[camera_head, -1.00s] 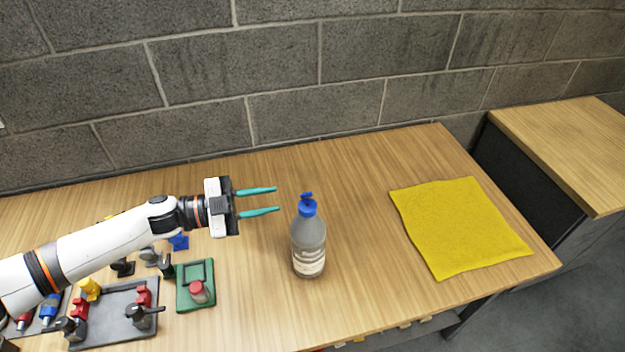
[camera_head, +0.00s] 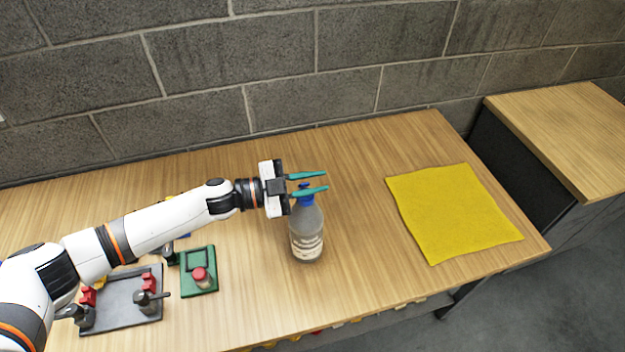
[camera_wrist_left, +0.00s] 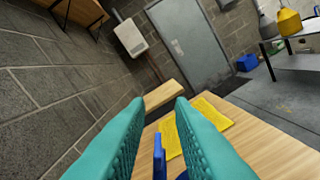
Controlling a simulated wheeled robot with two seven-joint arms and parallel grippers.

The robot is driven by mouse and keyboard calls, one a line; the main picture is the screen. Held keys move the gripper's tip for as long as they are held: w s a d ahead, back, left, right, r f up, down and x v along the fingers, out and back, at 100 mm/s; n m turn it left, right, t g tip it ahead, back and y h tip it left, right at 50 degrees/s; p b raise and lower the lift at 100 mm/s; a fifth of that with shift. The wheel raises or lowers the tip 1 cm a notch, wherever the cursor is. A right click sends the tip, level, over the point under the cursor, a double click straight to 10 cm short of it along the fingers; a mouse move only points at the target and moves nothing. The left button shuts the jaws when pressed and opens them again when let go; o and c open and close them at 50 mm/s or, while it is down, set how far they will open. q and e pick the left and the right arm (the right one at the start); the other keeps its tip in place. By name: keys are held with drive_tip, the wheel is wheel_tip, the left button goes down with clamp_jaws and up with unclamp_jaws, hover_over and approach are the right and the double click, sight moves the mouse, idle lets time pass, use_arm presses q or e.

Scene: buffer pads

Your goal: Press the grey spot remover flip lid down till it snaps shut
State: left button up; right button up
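The grey spot remover bottle (camera_head: 306,232) stands upright on the wooden table, with a blue cap (camera_head: 306,200) and a pale label low on its body. Its blue flip lid (camera_wrist_left: 159,156) shows in the left wrist view as an upright piece low between my fingers, so it looks raised. My left gripper (camera_head: 326,181) is open, its two teal fingers apart and level at the bottle's top. The fingers partly hide the cap and lid in the head view. I cannot tell whether a finger touches the lid. My right gripper is not in view.
A yellow cloth (camera_head: 452,212) lies flat on the right of the table. A green pad with a red-topped piece (camera_head: 200,276) and a grey tray (camera_head: 112,318) with several fittings lie at the lower left. The wall runs behind; table between bottle and cloth is clear.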

use_arm(q)
clamp_jaws()
drive_tip(key=m+b, duration=0.1)
drive_tip(key=s+f+m+b, duration=0.1)
drive_tip(key=shift+d+m, duration=0.1)
drive_tip(key=shift+m, duration=0.3)
drive_tip(key=shift+s+d+f+m+b, duration=0.15)
drive_tip(key=shift+m+b, duration=0.2)
drive_tip(key=shift+m, duration=0.2)
drive_tip(key=shift+s+a+f+m+b, duration=0.15)
drive_tip(key=shift+m+b, duration=0.15)
drive_tip(key=shift+m, duration=0.25)
drive_tip(key=shift+d+r+m, duration=0.1)
drive_tip(key=shift+m, duration=0.3)
drive_tip(key=shift+o, duration=0.7)
unclamp_jaws()
drive_tip(key=shift+o, duration=0.4)
